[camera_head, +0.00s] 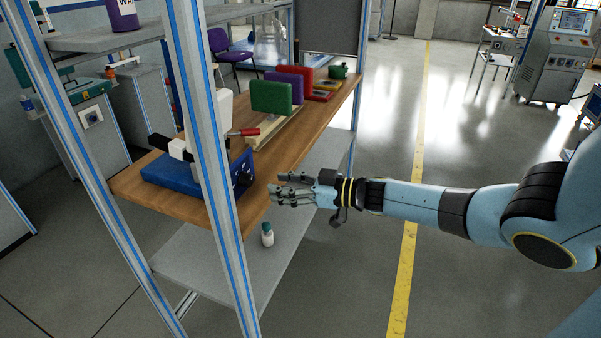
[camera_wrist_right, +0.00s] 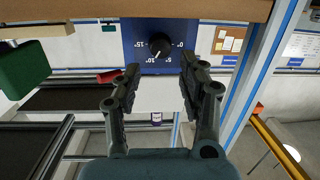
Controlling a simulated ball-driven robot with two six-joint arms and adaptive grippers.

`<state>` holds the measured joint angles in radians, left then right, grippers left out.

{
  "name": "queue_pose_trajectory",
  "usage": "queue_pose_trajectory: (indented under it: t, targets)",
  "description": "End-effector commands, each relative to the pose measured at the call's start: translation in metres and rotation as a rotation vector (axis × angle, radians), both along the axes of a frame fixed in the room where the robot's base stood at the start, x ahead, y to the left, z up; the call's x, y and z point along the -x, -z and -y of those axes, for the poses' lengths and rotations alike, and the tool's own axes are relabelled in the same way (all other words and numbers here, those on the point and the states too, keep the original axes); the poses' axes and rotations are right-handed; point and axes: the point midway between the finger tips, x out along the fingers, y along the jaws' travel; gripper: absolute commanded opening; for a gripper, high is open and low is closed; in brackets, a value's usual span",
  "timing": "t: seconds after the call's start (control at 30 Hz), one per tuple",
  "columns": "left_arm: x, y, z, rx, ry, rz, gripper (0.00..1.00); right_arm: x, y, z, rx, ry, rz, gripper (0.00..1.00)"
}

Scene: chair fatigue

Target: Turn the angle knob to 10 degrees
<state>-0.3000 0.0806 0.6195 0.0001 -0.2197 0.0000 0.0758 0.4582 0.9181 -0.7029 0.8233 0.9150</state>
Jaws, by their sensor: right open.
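The angle knob (camera_wrist_right: 160,45) is a round black knob on the blue face of a device, with white marks from 0 to 15 degrees around it. Its exact setting is too small to read surely. In the head view the blue device base (camera_head: 185,182) sits on the wooden tabletop, with the dark knob (camera_head: 243,179) on its right end. My right gripper (camera_head: 271,193) is open and empty, just to the right of the knob. In the right wrist view its two fingers (camera_wrist_right: 159,68) stand apart, one on each side below the knob, apparently not touching it. My left gripper is not in view.
A metal shelf post (camera_head: 206,130) stands in front of the device. A red-handled tool (camera_head: 243,132) sticks out above it. Green (camera_head: 271,98), purple and red blocks stand farther back. A small white bottle (camera_head: 267,238) stands on the lower shelf.

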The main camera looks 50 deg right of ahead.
Motion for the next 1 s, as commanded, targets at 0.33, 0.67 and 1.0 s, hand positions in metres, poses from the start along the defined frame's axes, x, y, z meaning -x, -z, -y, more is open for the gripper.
queue_pose_trajectory:
  t: [0.33,0.67,1.0]
  targets:
    - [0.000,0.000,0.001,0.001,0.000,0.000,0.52,0.042,-0.005,0.021,0.001,-0.001,0.000,0.41]
    - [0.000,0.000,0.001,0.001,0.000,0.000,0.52,0.044,-0.006,0.022,0.000,0.000,0.000,0.41]
    - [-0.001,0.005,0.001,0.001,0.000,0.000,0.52,0.046,0.003,0.020,-0.003,0.001,-0.006,0.41]
